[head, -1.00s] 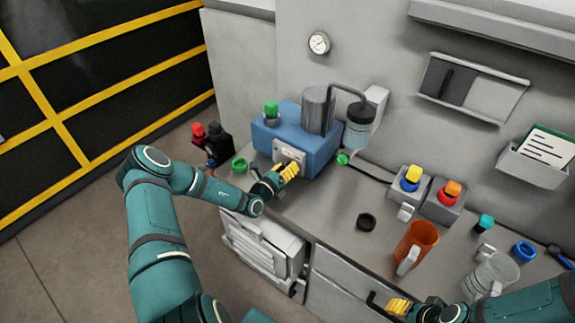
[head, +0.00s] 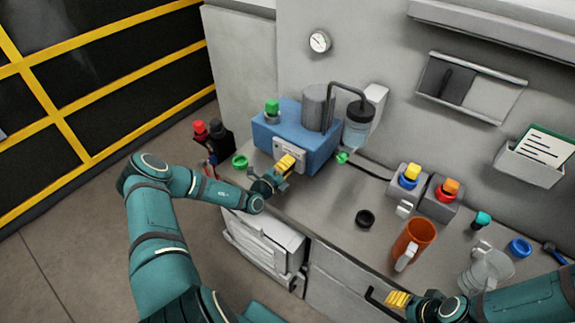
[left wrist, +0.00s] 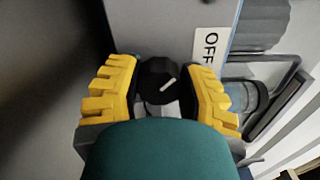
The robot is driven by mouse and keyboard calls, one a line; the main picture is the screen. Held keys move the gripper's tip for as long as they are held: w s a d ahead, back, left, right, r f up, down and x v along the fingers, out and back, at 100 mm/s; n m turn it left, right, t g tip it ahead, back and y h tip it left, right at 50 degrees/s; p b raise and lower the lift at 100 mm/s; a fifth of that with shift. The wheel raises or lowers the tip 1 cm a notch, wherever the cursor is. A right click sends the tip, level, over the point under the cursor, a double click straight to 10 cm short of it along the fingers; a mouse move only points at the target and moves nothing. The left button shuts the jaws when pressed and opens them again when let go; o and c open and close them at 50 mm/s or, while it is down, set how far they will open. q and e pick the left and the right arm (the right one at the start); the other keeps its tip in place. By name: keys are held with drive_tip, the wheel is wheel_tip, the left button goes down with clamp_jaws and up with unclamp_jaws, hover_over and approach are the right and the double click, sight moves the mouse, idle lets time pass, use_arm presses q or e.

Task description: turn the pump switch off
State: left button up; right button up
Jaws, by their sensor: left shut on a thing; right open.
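The pump is a blue box (head: 322,152) with a grey cylinder (head: 317,106) on top, standing at the back left of the bench. Its pale switch plate (head: 293,149) faces the front. The switch is a black round knob (left wrist: 158,78) with a white pointer line, seen in the left wrist view. The line slants up and right, toward the side with the OFF label (left wrist: 208,47). My left gripper (head: 285,164) is shut on the knob, one yellow finger on each side. The knob is hidden in the head view. My right gripper (head: 397,299) is open at the bench's front edge.
A green ring (head: 240,161) and red-and-black items (head: 207,138) lie left of the pump. The bench middle is mostly clear.

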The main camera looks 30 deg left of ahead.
use_arm(q)
drive_tip(key=shift+r, duration=0.1)
idle(0.3)
drive_tip(key=o, duration=1.2)
drive_tip(key=shift+w, duration=0.1)
drive_tip(key=s, duration=0.8)
drive_tip(key=s+a, duration=0.1)
drive_tip(key=s, duration=0.3)
